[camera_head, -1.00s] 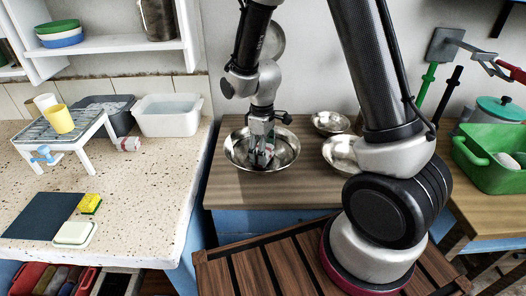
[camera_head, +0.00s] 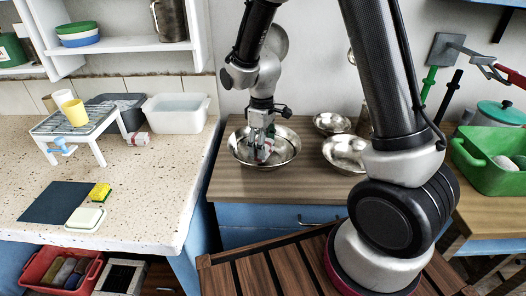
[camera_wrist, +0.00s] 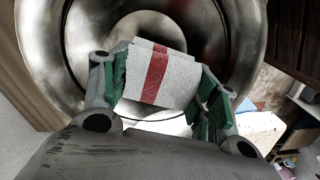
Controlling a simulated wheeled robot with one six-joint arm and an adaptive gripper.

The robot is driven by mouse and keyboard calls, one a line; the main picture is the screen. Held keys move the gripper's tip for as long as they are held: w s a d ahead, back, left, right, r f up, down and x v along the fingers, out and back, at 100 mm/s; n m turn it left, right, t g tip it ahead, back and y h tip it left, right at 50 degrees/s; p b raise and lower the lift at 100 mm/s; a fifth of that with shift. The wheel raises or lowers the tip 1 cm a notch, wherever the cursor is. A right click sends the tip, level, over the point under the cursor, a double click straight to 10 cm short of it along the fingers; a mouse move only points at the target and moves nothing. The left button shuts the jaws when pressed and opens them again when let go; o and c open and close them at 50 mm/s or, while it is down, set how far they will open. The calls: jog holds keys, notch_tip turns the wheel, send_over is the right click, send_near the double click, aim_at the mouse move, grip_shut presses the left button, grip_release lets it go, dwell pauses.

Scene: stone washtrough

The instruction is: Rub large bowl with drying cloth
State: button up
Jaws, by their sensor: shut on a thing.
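The large bowl (camera_head: 287,150) is a shiny steel bowl on the wooden counter, left of my arm's base. It fills much of the wrist view (camera_wrist: 215,45). The drying cloth (camera_wrist: 157,75) is a folded white cloth with a red stripe. My gripper (camera_head: 261,150) is shut on the cloth, with green finger pads on both sides of it in the wrist view (camera_wrist: 160,90). The gripper points down into the bowl and the cloth is inside the bowl's outline. I cannot tell whether the cloth touches the bowl's inner surface.
Two smaller steel bowls, one at the back (camera_head: 332,123) and one nearer (camera_head: 345,153), stand to the right of the large bowl. A green basin (camera_head: 490,165) is at far right. The speckled counter (camera_head: 150,185) at left holds a white tub (camera_head: 176,113) and a rack (camera_head: 75,125).

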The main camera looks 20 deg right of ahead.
jog(key=shift+r, duration=2.55)
jog(key=shift+s, duration=0.1)
